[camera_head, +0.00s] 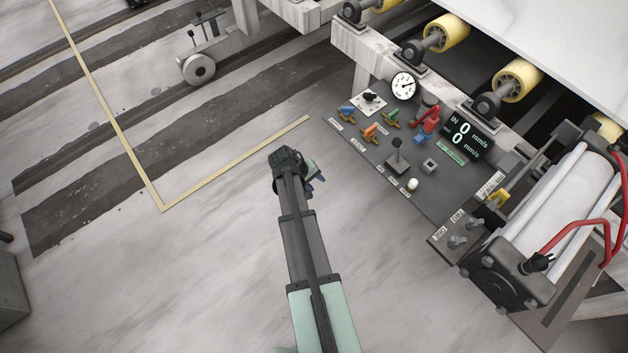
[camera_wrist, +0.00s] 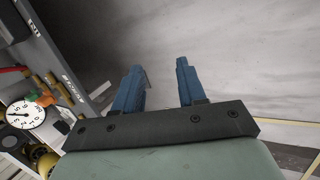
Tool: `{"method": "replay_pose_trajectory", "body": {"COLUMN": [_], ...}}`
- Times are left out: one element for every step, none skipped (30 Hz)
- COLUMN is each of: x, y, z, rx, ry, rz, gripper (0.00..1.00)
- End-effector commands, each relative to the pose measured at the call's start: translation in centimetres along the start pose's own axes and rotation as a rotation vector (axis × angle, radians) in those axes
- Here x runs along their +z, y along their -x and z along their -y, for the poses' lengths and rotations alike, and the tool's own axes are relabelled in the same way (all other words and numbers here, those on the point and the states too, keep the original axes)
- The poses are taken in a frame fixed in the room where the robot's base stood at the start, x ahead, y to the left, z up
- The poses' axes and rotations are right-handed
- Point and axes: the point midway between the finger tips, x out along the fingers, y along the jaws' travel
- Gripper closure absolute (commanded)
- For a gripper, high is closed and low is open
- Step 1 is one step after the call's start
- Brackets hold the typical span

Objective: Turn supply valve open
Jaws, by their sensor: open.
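A dark control panel (camera_head: 440,200) carries several small valves with brass bodies. One has a blue handle (camera_head: 346,112), one an orange handle (camera_head: 370,130) and one a green handle (camera_head: 392,118). Their labels are too small to read, so I cannot tell which is the supply valve. My gripper (camera_head: 316,180) is left of the panel, apart from it and from the valves. In the wrist view its two blue fingers (camera_wrist: 158,72) are spread and empty, with bare floor beyond them. An orange handle (camera_wrist: 40,99) shows at that view's left edge.
A round gauge (camera_head: 404,86), a grey lever (camera_head: 398,158), a red-and-blue fitting (camera_head: 426,122) and a digital display (camera_head: 469,134) crowd the panel. The floor left of the panel is clear.

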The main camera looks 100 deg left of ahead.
Motion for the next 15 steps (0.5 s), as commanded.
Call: {"method": "replay_pose_trajectory", "body": {"x": [0.0, 0.0, 0.0, 0.0, 0.0, 0.1, 0.2, 0.3, 0.2, 0.1, -0.2, -0.7, -1.2, -1.9, -3.1], "y": [0.0, 0.0, 0.0, 0.0, 0.0, -0.1, -0.2, -0.2, 0.0, 0.3, 0.7, 1.2, 1.6, 2.1, 2.6], "z": [0.0, 0.0, 0.0, 0.0, -0.1, -0.2, -0.4, -0.9, -1.9, -2.6, -3.5, -4.8, -5.9, -7.1, -8.8], "rx": [0.0, 0.0, 0.0, 0.0, 0.0, 0.0, 0.0, 0.0, 0.002, 0.004, 0.007, 0.011, 0.014, 0.018, 0.023], "ry": [0.0, 0.0, 0.0, 0.0, -0.001, -0.003, -0.006, -0.012, -0.025, -0.034, -0.044, -0.059, -0.072, -0.085, -0.101], "rz": [0.0, 0.0, 0.0, 0.0, 0.001, 0.002, 0.003, 0.003, 0.0, -0.004, -0.01, -0.019, -0.026, -0.034, -0.044], "gripper": [0.6, 0.6, 0.6, 0.6, 0.6, 0.6, 0.6, 0.6, 0.6, 0.6, 0.6, 0.6, 0.6, 0.6, 0.6]}}
